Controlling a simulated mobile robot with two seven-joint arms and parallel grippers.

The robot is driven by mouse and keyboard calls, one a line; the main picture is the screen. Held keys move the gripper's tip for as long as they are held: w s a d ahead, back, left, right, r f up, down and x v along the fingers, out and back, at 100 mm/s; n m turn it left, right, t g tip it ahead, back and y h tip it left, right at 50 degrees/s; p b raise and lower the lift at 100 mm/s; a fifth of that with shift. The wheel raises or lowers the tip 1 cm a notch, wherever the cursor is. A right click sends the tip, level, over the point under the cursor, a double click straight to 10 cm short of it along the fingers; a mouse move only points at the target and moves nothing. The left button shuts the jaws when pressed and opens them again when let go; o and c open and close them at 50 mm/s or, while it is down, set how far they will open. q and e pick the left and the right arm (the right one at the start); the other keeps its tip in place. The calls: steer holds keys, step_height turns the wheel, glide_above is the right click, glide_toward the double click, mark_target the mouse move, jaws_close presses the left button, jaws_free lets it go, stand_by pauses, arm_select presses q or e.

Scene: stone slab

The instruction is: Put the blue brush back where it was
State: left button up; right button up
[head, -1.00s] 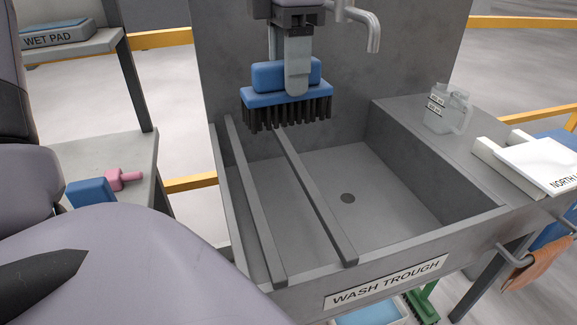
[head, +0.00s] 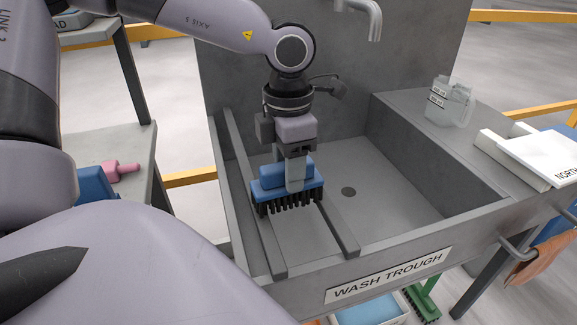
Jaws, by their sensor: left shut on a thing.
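The blue brush (head: 315,190) has a blue block body with a handle grip on top and black bristles pointing down. My left gripper (head: 295,180) is shut on its grip from above. The brush is over the two grey rails (head: 263,225) that run across the left part of the wash trough (head: 395,205). Its bristles overlap the rails in the picture; I cannot tell whether they touch them. The brush looks about level. My right gripper is not in view.
A faucet (head: 374,22) hangs over the trough's back. A pink item (head: 122,170) lies on the left shelf. The trough floor right of the rails is clear.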

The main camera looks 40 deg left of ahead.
arm_select(q)
steer(key=shift+f, duration=0.4)
steer(key=shift+r, duration=0.1)
steer(key=shift+f+b, duration=0.3)
steer(key=shift+b, duration=0.05)
steer(key=o, duration=1.1)
steer(key=shift+r, duration=0.1)
